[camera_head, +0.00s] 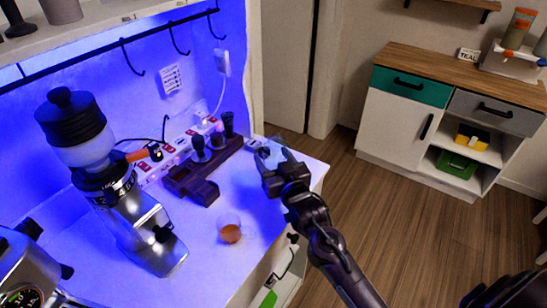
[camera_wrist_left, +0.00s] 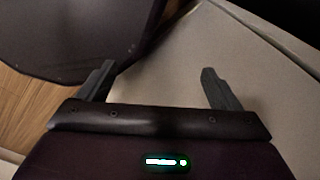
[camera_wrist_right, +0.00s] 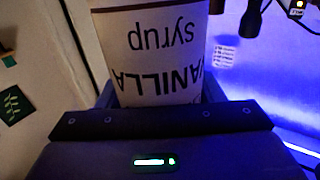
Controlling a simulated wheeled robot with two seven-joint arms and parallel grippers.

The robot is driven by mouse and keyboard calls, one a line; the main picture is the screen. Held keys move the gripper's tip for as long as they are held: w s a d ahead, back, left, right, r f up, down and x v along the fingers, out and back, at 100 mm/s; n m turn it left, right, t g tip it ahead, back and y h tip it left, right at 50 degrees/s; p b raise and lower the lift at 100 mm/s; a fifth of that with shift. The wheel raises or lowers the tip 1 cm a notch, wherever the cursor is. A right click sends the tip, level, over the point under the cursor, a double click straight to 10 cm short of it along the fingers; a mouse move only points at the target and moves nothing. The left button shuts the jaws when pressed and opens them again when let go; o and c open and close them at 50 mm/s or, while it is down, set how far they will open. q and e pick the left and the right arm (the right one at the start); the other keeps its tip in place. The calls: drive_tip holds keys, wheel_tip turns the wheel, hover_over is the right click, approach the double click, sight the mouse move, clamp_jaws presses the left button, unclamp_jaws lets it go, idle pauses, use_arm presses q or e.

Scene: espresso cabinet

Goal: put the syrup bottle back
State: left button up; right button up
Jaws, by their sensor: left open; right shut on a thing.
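The syrup bottle (camera_wrist_right: 165,50) is between the fingers of my right gripper (camera_wrist_right: 160,92). Its white label reads "VANILLA syrup" upside down in the right wrist view, and its ends are out of frame. In the head view, my right gripper (camera_head: 272,156) is at the right end of the counter, with a small pale bluish part of what it holds showing; the rest is hidden. I cannot tell whether the bottle touches the counter. My left gripper (camera_wrist_left: 157,75) is open and empty in the left wrist view, near a pale panel; it does not show in the head view.
A coffee grinder (camera_head: 135,215) and an espresso machine (camera_head: 25,270) stand on the left. A dark wooden tool holder (camera_head: 200,190) and a glass with amber liquid (camera_head: 230,233) are on the white counter (camera_head: 205,272). A hook rail (camera_head: 95,45) runs above. A cabinet (camera_head: 400,125) stands across the floor.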

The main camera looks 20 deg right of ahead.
drive_tip(key=o, duration=1.2)
drive_tip(key=shift+f, duration=0.1)
drive_tip(key=shift+c, duration=0.2)
drive_tip(key=s+b, duration=0.3)
drive_tip(key=s, duration=0.9)
drive_tip(key=shift+r, duration=0.2)
